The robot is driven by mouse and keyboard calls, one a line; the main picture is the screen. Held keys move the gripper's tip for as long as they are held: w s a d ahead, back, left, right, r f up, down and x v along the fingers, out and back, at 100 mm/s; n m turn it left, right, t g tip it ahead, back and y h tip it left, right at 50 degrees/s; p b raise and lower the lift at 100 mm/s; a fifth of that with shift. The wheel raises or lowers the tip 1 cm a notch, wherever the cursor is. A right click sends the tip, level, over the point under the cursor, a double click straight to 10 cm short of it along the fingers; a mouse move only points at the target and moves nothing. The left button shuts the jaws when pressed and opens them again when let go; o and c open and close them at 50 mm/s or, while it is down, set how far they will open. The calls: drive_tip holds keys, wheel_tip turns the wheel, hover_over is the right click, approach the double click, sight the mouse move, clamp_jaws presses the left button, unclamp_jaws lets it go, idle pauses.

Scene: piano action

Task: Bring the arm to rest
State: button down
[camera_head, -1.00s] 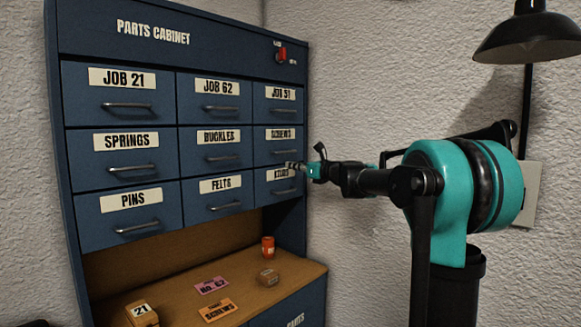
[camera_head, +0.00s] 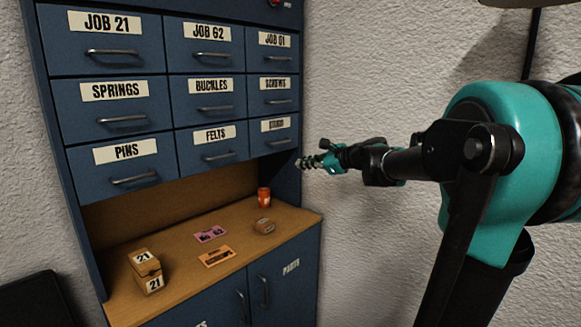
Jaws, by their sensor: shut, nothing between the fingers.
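My arm reaches in from the right in the head view. My gripper (camera_head: 308,163) is shut and empty. It is in front of the right end of the blue parts cabinet (camera_head: 160,207), at about the height of the bottom of the lowest drawer row. It points left and appears apart from the cabinet, though the exact gap is hard to tell.
All visible drawers are shut. On the wooden counter (camera_head: 185,262) are boxes marked 21 (camera_head: 146,270), a pink card (camera_head: 210,234), an orange card (camera_head: 217,257), an orange jar (camera_head: 264,197) and a small brown block (camera_head: 264,226). Wall fills the right side.

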drive_tip(key=s+d+f+n+g+h, duration=0.1)
drive_tip(key=s+d+f+n+h, duration=0.2)
drive_tip(key=s+f+n, duration=0.3)
drive_tip(key=s+d+f+n+g+h, duration=0.2)
drive_tip(key=s+d+f+n+h, duration=0.2)
drive_tip(key=s+f, duration=0.9)
drive_tip(key=s+d+f+n+g+h, duration=0.2)
drive_tip(key=s+d+f+n+h, duration=0.2)
drive_tip(key=f, duration=1.1)
drive_tip(key=s+d+n, duration=0.3)
drive_tip(key=s+n, duration=0.2)
drive_tip(key=s, duration=0.1)
drive_tip(key=shift+s+f, duration=0.15)
drive_tip(key=shift+s, duration=0.05)
